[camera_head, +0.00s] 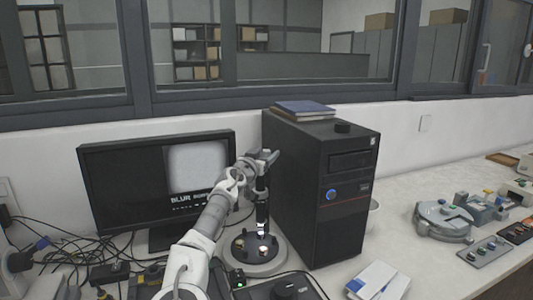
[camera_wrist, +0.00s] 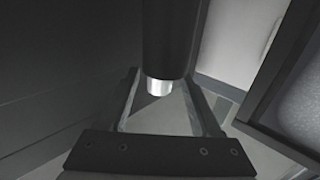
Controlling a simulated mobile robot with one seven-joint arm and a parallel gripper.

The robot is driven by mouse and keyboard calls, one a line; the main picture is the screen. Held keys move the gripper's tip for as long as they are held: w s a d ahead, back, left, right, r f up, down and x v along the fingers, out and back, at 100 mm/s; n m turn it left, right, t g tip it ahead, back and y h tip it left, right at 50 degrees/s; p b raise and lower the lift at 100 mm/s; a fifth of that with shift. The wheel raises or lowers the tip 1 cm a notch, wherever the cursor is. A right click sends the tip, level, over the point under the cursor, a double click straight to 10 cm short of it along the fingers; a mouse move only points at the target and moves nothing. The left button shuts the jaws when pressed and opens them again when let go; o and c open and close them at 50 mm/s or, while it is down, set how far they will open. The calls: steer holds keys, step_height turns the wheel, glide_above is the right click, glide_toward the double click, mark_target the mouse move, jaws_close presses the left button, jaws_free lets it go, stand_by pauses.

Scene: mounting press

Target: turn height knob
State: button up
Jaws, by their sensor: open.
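My gripper (camera_head: 266,157) is at the upper part of a small dark microscope-like device on the desk, between the monitor and the black computer tower. In the wrist view my gripper (camera_wrist: 160,88) is open, its two fingers spread. A dark cylinder with a bright metal end (camera_wrist: 159,87) shows between or just beyond the fingers; I cannot tell if they touch. The device's round base (camera_head: 262,262) carries a lit dark disc with small samples. I cannot make out the height knob; my gripper and arm may hide it.
The computer tower (camera_head: 315,190) stands close to the right of my gripper. The monitor (camera_head: 120,185) is close on the left. Cables (camera_head: 65,250) tangle at the left. A black box with a knob (camera_head: 285,289) lies in front. White desk is free at the right, around a booklet (camera_head: 379,282).

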steer(key=shift+w+d, duration=0.1)
steer(key=shift+w, duration=0.2)
steer(key=shift+c, duration=0.2)
jaws_close()
